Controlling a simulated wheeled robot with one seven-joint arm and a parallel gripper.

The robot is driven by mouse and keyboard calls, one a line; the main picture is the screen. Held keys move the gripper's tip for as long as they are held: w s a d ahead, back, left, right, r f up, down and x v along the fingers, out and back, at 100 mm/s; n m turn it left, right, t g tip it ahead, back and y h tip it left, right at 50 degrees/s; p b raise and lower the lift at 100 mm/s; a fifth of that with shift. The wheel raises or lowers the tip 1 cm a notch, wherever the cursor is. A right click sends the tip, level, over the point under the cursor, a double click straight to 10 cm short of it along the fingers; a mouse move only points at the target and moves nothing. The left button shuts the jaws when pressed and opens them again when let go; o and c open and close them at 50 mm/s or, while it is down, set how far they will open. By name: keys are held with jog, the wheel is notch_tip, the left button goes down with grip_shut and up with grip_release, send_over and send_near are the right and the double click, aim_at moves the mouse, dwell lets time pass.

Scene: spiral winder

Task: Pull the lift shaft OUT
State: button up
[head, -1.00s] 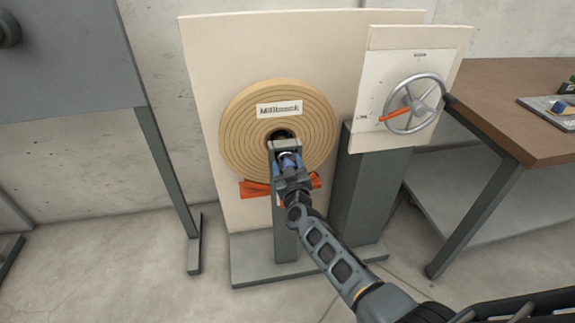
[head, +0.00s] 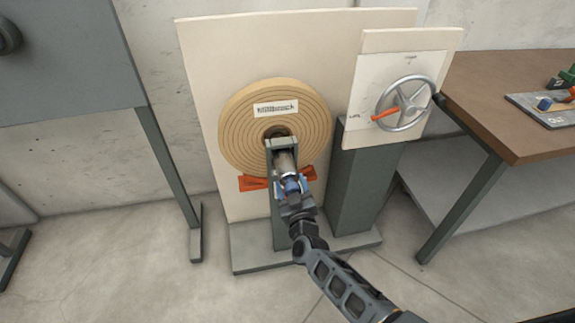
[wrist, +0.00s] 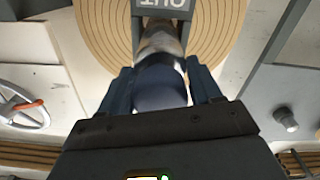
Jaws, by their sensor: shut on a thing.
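The lift shaft (head: 285,162) is a metal rod with a blue end. It sticks out toward me from the top of a grey post (head: 279,232) in front of the tan spiral disc (head: 242,140). My gripper (head: 291,185) is shut on the blue end. In the wrist view, the shaft's bare metal (wrist: 160,42) runs away from me to the post's bracket, with the blue end (wrist: 160,88) between my gripper's fingers (wrist: 160,92). An upside-down "OUT" label (wrist: 165,4) shows on the bracket. The shaft's far end is hidden.
A spoked handwheel (head: 404,103) with an orange handle is mounted on a panel right of the disc. Orange wedge pieces (head: 254,184) sit below the disc. A brown-topped workbench (head: 500,130) stands at the right. Open floor lies left of the stand.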

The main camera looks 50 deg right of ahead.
jog(key=shift+s+a+f, duration=0.15)
jog(key=shift+s+a, duration=0.2)
jog(key=shift+s, duration=0.2)
jog(key=o, duration=1.2)
jog(key=shift+o, duration=0.2)
jog(key=shift+s, duration=0.1)
jog(key=p+v, duration=0.1)
jog(key=v, duration=0.6)
jog(key=shift+s+a, duration=0.25)
jog(key=shift+a, duration=0.05)
